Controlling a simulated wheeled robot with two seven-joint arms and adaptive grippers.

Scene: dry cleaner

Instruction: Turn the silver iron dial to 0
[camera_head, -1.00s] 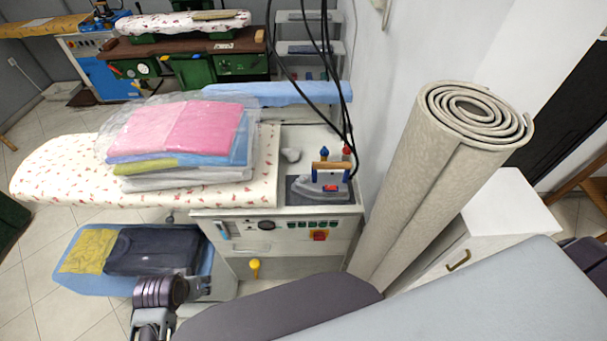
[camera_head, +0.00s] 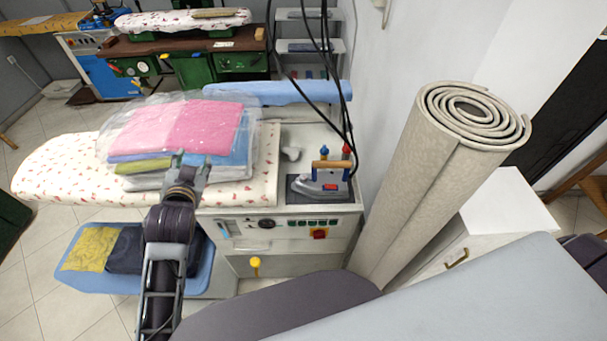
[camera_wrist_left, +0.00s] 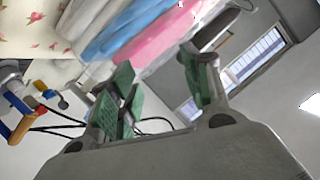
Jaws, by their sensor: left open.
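The silver iron (camera_head: 318,188) with a wooden handle rests on a dark pad at the right end of the ironing station. A small red part shows on its side; I cannot make out dial markings. My left gripper (camera_head: 192,163) is open and empty, raised in front of the stack of bagged clothes, well left of the iron. In the left wrist view its green-padded fingers (camera_wrist_left: 160,85) stand apart with nothing between them. The iron's handle (camera_wrist_left: 20,130) seems to show at that view's left edge. My right gripper is out of view.
The bagged clothes (camera_head: 190,130) lie on the floral ironing board (camera_head: 60,170). The station's front panel (camera_head: 290,235) carries a black dial (camera_head: 266,224) and a red switch (camera_head: 319,234). Black cables (camera_head: 335,95) hang behind the iron. A rolled carpet (camera_head: 425,180) stands at the right.

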